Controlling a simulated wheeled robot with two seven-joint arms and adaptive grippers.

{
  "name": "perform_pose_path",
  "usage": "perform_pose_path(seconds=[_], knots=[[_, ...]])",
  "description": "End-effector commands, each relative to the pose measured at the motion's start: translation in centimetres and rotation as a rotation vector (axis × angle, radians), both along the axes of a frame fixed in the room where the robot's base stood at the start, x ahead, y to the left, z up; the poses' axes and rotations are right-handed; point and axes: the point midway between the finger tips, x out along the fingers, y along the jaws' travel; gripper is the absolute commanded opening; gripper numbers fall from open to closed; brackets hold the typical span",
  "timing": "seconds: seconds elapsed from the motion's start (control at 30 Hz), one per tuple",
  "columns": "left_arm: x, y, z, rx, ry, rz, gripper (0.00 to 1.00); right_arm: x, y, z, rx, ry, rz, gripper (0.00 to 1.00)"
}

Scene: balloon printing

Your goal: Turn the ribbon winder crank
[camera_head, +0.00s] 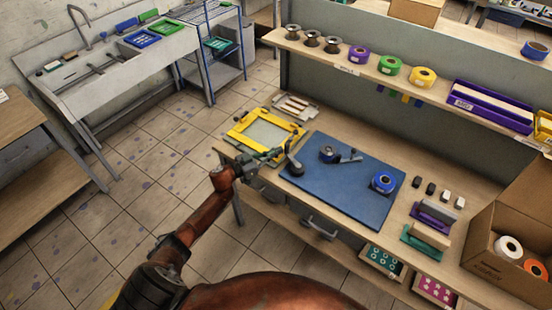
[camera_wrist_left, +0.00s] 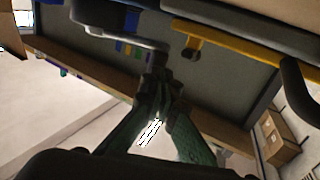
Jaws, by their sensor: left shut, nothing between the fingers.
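A small dark device with a blue spool (camera_head: 328,154) stands on the blue mat (camera_head: 345,195), with a grey arm (camera_head: 350,157) out to its right; this looks like the ribbon winder and its crank. A grey cranked part with a round end (camera_head: 296,168) is at the mat's left edge; I cannot tell what it belongs to. My left gripper (camera_head: 276,154) is beside this part, shut and empty. In the left wrist view, my fingertips (camera_wrist_left: 157,80) are together just below the end of a grey arm (camera_wrist_left: 125,40); contact is unclear. My right gripper is not in view.
A yellow frame (camera_head: 240,130) lies close behind my left gripper. Several small blocks and a cardboard box (camera_head: 480,244) stand farther right. A shelf (camera_head: 340,57) with spools runs along the back.

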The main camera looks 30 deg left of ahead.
Motion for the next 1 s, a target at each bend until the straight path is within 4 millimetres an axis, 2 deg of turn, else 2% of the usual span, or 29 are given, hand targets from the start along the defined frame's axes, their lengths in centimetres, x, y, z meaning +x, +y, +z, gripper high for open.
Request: perform_pose_path(seconds=[0.17,0.4,0.6,0.8,1.0], knots=[[-1.7,1.8,0.2,0.003,0.003,-0.004,0.00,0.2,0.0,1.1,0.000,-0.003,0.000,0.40],[-6.1,5.1,-0.2,0.002,0.003,-0.005,0.00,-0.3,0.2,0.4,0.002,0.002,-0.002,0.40],[-8.5,7.0,-0.1,0.002,0.003,-0.004,0.00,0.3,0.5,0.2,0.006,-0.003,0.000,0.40],[-9.5,7.7,0.0,0.000,0.000,-0.006,0.00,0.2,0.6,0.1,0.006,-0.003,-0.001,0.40],[-9.5,7.7,0.0,0.000,0.000,-0.006,0.00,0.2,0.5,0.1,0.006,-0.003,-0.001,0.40]])
